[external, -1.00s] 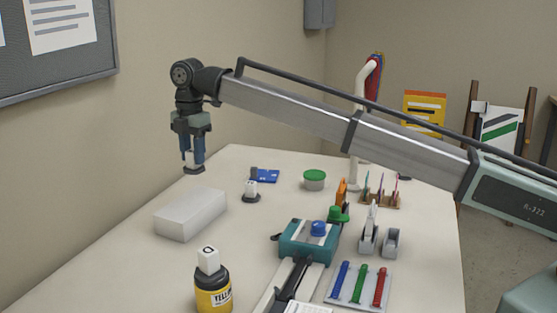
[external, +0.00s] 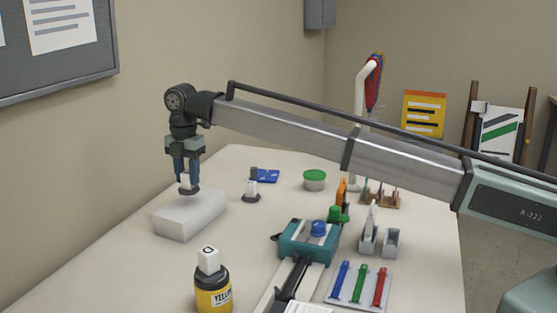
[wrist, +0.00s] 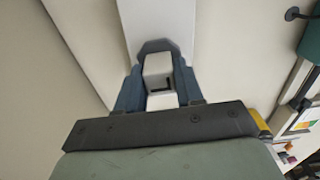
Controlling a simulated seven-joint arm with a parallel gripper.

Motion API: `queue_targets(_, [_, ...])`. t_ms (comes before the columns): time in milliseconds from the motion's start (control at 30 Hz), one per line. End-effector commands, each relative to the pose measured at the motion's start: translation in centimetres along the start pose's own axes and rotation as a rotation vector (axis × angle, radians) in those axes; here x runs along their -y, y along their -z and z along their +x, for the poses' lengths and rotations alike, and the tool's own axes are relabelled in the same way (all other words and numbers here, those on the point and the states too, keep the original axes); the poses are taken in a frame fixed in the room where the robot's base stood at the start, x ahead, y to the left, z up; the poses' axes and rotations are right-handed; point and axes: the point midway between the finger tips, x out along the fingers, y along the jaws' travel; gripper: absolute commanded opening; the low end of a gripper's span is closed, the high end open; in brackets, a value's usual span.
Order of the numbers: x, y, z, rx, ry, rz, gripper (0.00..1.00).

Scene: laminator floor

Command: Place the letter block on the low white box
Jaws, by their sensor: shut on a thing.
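My gripper (external: 187,184) is shut on a white letter block (wrist: 158,68) with a dark mark like an L and a dark, many-sided base. In the external view the fingers mostly hide the block, and its dark base shows below the fingertips. The low white box (external: 190,218) lies on the table under my gripper. The base overlaps the far part of the box top in the picture; I cannot tell whether it touches. In the wrist view the white box (wrist: 150,15) lies behind the block.
A second white lettered block (external: 208,259) sits on a yellow bottle (external: 213,293) in front. A small white block on a dark base (external: 251,190) stands right of the box. A teal device (external: 305,243) and a green-lidded tub (external: 314,180) stand farther right.

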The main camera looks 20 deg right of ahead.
Motion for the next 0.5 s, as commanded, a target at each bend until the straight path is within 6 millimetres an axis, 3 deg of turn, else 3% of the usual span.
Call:
queue_targets(233, [0.1, 0.0, 2.8, 0.000, 0.001, 0.000, 0.00])
queue_targets(500, [0.0, 0.0, 3.1, 0.000, 0.000, 0.000, 0.00])
